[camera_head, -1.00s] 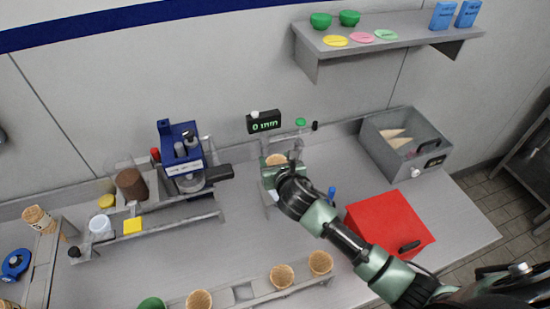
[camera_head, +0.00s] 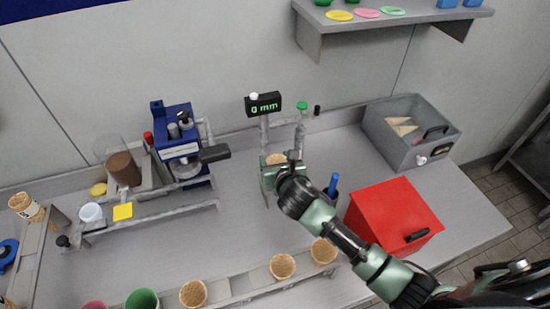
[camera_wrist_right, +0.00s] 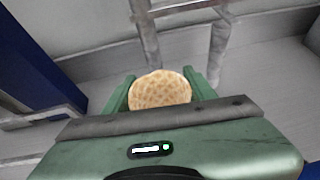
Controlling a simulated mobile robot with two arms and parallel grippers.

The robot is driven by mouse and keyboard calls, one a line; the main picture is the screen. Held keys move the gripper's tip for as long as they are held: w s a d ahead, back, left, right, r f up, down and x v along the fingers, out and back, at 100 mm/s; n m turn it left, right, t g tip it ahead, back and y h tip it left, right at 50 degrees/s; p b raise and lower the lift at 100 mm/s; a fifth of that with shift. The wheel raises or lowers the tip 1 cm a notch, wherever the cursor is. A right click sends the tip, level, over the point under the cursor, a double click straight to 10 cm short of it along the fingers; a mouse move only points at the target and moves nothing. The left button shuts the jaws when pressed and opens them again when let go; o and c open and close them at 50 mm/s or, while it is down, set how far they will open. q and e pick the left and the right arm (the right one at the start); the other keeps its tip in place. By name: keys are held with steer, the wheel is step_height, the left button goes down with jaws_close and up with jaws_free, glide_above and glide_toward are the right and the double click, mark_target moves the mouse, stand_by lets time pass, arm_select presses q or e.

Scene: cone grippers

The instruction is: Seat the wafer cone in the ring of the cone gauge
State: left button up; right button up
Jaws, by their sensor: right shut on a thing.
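The wafer cone (camera_wrist_right: 160,90) is between the fingers of my right gripper (camera_wrist_right: 160,97), its round waffle top facing the wrist camera. In the head view, the cone (camera_head: 277,159) shows just beyond my right gripper (camera_head: 276,170), which is shut on it. The cone gauge stands right behind, with a black display (camera_head: 263,104) reading 0 mm on a post and a green-topped rod (camera_head: 301,107) beside it. The gauge's ring is hidden by my gripper and the cone, so I cannot tell whether the cone is in it. My left gripper is not in view.
A rack (camera_head: 240,285) at the front holds several cones and a green cup. A red box (camera_head: 392,222) stands right of my right arm, a grey bin (camera_head: 378,130) with cones behind it. A blue machine (camera_head: 178,147) stands left. The counter between is clear.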

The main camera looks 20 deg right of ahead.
steer(key=o, duration=0.9)
steer(key=shift+b+v, duration=0.5)
steer(key=shift+v, duration=3.35)
steer(key=shift+s+f, duration=0.1)
